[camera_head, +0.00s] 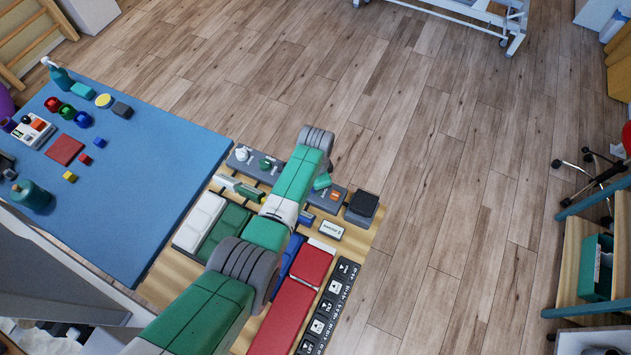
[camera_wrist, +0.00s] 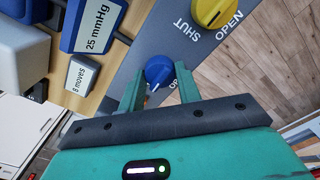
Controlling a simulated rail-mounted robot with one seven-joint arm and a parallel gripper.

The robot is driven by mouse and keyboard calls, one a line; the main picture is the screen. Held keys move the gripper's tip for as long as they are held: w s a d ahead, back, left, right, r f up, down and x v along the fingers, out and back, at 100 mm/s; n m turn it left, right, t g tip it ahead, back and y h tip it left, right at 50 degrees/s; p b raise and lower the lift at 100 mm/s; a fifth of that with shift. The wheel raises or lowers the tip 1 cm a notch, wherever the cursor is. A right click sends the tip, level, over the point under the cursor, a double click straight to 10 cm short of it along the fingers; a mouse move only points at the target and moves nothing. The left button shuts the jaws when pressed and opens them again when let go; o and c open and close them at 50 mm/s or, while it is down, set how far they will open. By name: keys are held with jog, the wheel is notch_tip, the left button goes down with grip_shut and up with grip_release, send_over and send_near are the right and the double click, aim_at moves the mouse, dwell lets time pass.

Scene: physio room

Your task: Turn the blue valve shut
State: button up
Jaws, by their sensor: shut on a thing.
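The blue valve (camera_wrist: 158,70) is a round knob on a grey panel (camera_wrist: 160,33), seen in the wrist view. My gripper (camera_wrist: 161,82) is shut on it, with one green finger on each side of the knob. A white mark shows on the knob's near side. Beside it the panel reads "OP", the rest hidden by the right finger. In the head view my gripper (camera_head: 322,182) is down at the panel's far side, and my arm hides the blue valve there.
A yellow valve (camera_wrist: 213,11) with SHUT and OPEN labels sits beyond the blue one. A blue "25 mmHg" sign (camera_wrist: 95,25) and a "8 moves" block (camera_wrist: 80,76) stand to the left. In the head view, a dark box (camera_head: 361,207) stands right of my gripper.

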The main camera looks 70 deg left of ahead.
jog(key=shift+m, duration=0.4)
jog(key=o, duration=1)
jog(key=shift+c, duration=0.2)
notch_tip(320, 180, up, 8)
jog(key=shift+f+p, duration=0.1)
jog(key=shift+p, duration=1.05)
